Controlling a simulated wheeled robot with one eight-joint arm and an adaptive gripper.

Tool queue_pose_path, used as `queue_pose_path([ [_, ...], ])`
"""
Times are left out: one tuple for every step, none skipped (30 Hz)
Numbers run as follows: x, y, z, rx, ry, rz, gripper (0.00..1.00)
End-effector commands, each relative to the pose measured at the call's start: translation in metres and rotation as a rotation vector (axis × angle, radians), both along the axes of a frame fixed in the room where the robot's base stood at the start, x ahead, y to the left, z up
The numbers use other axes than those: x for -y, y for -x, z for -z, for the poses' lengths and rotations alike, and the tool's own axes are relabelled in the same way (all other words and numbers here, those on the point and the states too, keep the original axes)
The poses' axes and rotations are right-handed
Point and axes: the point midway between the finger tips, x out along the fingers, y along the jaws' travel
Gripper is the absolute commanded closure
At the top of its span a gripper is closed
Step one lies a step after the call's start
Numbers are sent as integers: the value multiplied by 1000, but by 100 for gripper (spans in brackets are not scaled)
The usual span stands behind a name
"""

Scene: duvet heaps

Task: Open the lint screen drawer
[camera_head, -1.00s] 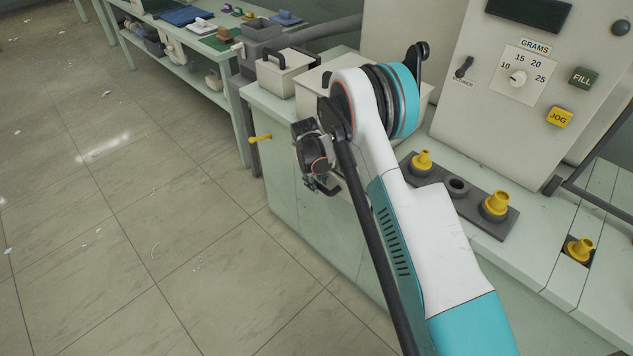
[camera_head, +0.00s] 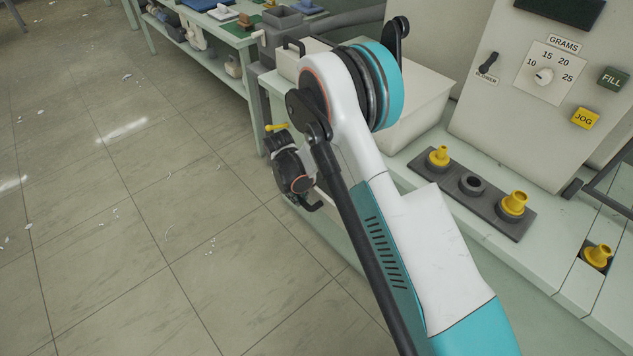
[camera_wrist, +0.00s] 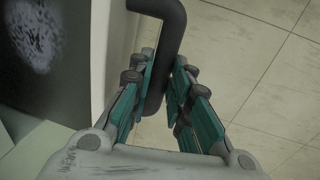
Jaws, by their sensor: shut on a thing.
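In the wrist view, my gripper (camera_wrist: 163,90) has its teal-padded fingers on both sides of a dark bent bar handle (camera_wrist: 172,22) and is shut on it. A pale panel edge and a dark surface with a whitish, fuzzy patch (camera_wrist: 38,35) are at the left, beside the handle. They look like part of the lint screen drawer, but I cannot tell how far out it is. In the head view, my wrist (camera_head: 290,175) is at the left side of the pale cabinet; my arm hides the drawer and most of the cabinet front.
A green bench (camera_head: 240,38) with small items stands at the back left. A yellow knob (camera_head: 276,127) is just beyond my wrist. A dark plate (camera_head: 480,200) with yellow nozzles lies on the right counter. The tiled floor (camera_head: 100,230) at left is clear except for lint scraps.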

Motion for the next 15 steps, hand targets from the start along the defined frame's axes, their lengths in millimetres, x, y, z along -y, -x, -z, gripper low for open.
queue_pose_path([
  [-14,11,0,-1,0,-6,100],
  [-21,16,0,-1,0,-6,100],
  [-29,22,0,-1,0,-6,100],
  [-35,27,0,-1,-1,-5,100],
  [-40,31,0,-1,0,-5,100],
  [-47,37,0,-1,0,-5,100],
  [-52,40,0,-1,0,-4,100],
  [-56,44,0,-1,0,-4,100],
  [-61,48,0,-1,0,-4,100],
  [-65,51,0,0,0,-3,100],
  [-68,53,0,0,0,-3,100],
  [-72,56,0,-1,1,-2,100],
  [-74,58,0,-1,1,-2,100],
  [-76,60,0,-1,1,-2,100],
  [-79,61,0,-1,1,-2,100],
])
